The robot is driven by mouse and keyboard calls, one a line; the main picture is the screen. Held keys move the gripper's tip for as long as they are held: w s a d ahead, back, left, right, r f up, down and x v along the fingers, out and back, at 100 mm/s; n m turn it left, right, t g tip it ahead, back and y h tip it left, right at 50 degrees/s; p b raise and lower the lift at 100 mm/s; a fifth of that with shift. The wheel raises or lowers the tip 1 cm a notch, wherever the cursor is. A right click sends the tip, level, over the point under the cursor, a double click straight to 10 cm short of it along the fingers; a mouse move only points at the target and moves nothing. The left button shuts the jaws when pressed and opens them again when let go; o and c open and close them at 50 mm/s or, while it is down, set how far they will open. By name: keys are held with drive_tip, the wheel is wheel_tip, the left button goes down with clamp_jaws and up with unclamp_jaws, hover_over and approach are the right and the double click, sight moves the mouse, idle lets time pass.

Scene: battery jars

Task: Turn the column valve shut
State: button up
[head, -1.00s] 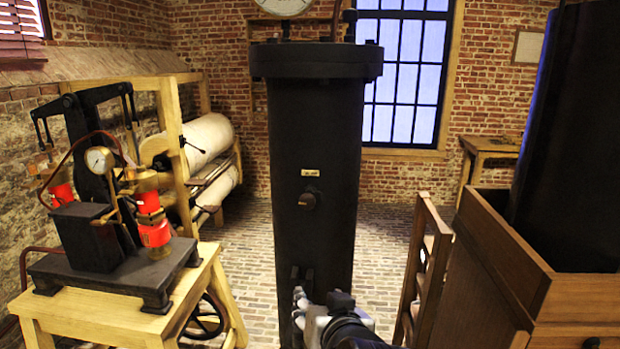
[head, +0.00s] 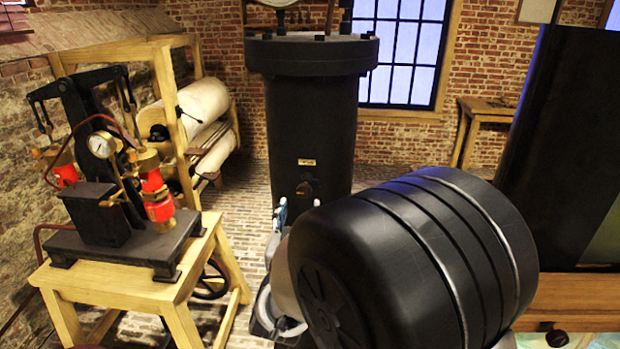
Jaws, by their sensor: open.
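The black column (head: 312,115) stands upright in the middle of the head view, with a flanged top. Its valve (head: 307,188) is a small dark knob on the front, below a small pale label (head: 307,162). My gripper (head: 298,210) is just in front of the column, slightly below the valve in the picture. Its fingertips are apart, one on either side of the knob's lower edge, and nothing shows between them. I cannot tell whether they touch the knob. My own large black arm link hides much of the gripper and the column's lower right.
A pump apparatus (head: 108,185) with red cylinders and a gauge stands on a wooden table (head: 120,300) at left. A wooden rack with white rolls (head: 203,105) is behind it. A tall dark object (head: 560,130) stands at right above a wooden cabinet (head: 570,290).

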sight(304, 192)
drive_tip(key=w+p, duration=0.1)
drive_tip(key=w, duration=0.9)
drive_tip(key=shift+d, duration=0.2)
drive_tip(key=c, duration=1.1)
drive_tip(key=shift+o, duration=0.2)
